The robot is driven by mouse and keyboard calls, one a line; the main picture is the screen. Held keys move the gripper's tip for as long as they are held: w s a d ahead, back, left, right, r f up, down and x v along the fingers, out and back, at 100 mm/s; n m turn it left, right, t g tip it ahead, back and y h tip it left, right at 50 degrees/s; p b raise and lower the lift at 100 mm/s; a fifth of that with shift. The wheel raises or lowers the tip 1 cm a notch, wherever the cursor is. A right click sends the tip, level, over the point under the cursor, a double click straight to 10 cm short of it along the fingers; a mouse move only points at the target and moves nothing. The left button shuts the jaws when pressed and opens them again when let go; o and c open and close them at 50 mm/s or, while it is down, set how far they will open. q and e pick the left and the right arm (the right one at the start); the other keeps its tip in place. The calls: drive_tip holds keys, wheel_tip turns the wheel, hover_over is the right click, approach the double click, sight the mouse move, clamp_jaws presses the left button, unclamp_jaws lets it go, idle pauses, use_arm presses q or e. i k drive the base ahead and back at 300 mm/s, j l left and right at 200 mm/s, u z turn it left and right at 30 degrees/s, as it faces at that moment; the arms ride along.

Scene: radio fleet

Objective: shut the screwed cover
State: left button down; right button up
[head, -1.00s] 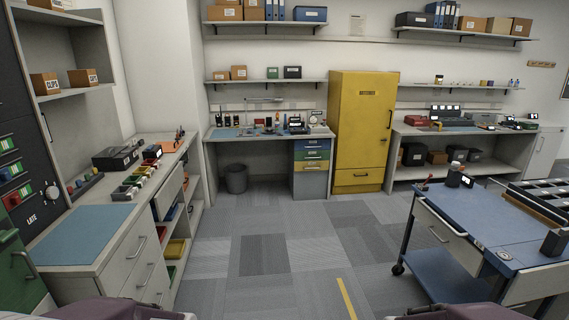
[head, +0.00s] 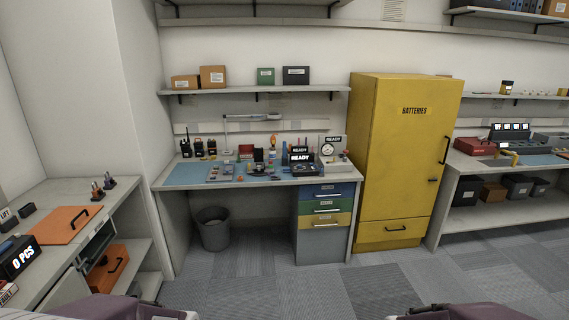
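I cannot make out a screwed cover for certain in the head view. The workbench (head: 270,180) straight ahead has a blue mat (head: 185,176) with many small parts and devices on it, too small to tell apart. Parts of my own arms show at the bottom left and bottom right edges. Neither gripper's fingers are in the picture.
A yellow batteries cabinet (head: 400,160) stands shut right of the workbench. A grey bin (head: 213,229) stands under the bench. A left counter (head: 60,195) carries an orange panel (head: 64,225). Another bench (head: 500,210) is at the right. The carpet (head: 290,285) ahead is clear.

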sight(258, 152)
drive_tip(key=i, duration=3.3)
